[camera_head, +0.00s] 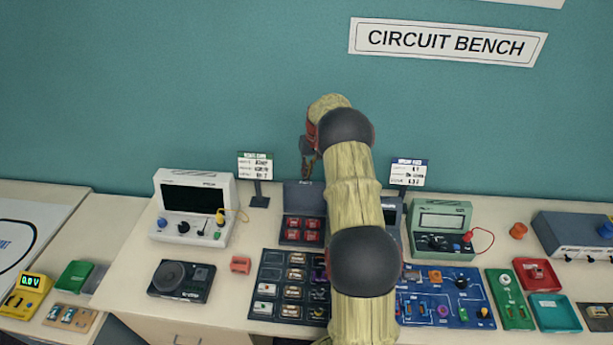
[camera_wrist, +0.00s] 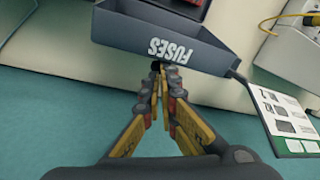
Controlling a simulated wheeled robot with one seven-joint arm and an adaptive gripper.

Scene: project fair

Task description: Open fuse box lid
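The dark grey fuse box (camera_head: 284,239) stands near the back of the bench in the head view, with several red fuses in it. Its lid (camera_head: 299,195) is raised at the back of the box. In the wrist view the lid (camera_wrist: 205,58) shows white upside-down "FUSES" lettering. My gripper (camera_head: 306,172) is above and behind the lid, partly hidden by my arm. In the wrist view the fingers of my gripper (camera_wrist: 158,70) meet at their tips, close to the lid's edge. I see nothing between them; whether they touch the lid is unclear.
A white sign (camera_head: 255,166) stands left of the box, and another sign (camera_head: 409,173) stands to the right. A white meter (camera_head: 194,206) is on the left and a green meter (camera_head: 440,228) on the right. The teal wall (camera_head: 230,90) is close behind.

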